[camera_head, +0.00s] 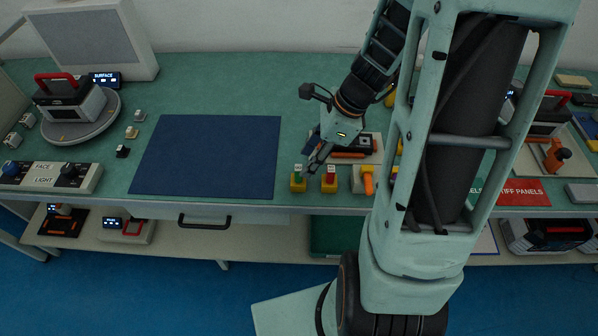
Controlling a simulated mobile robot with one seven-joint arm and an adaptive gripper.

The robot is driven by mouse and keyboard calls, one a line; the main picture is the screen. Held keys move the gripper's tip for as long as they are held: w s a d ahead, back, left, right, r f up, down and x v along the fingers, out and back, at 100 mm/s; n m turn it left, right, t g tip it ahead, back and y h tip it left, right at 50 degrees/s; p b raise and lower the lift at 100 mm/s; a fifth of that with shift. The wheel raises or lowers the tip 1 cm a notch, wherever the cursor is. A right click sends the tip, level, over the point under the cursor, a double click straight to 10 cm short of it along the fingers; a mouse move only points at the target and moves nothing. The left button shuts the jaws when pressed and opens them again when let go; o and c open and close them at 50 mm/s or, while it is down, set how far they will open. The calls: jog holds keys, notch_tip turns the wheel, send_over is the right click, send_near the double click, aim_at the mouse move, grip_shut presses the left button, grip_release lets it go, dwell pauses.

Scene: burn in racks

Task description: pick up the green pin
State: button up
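A narrow gap seems to lie between the fingers and the pin, but contact is hard to judge. The fingers are small and dark, so their opening is unclear.
A red pin (330,171) in a yellow block stands just right of the green one. An orange-handled item (367,181) is further right. A dark blue mat (208,155) lies clear to the left. The bench front edge (250,207) is close.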

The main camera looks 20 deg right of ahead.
aim_at(301, 168)
jog(key=x, duration=0.7)
jog(key=shift+w+d+f+b, duration=0.2)
jog(key=shift+w+b, duration=0.1)
jog(key=shift+b, duration=0.1)
grip_shut()
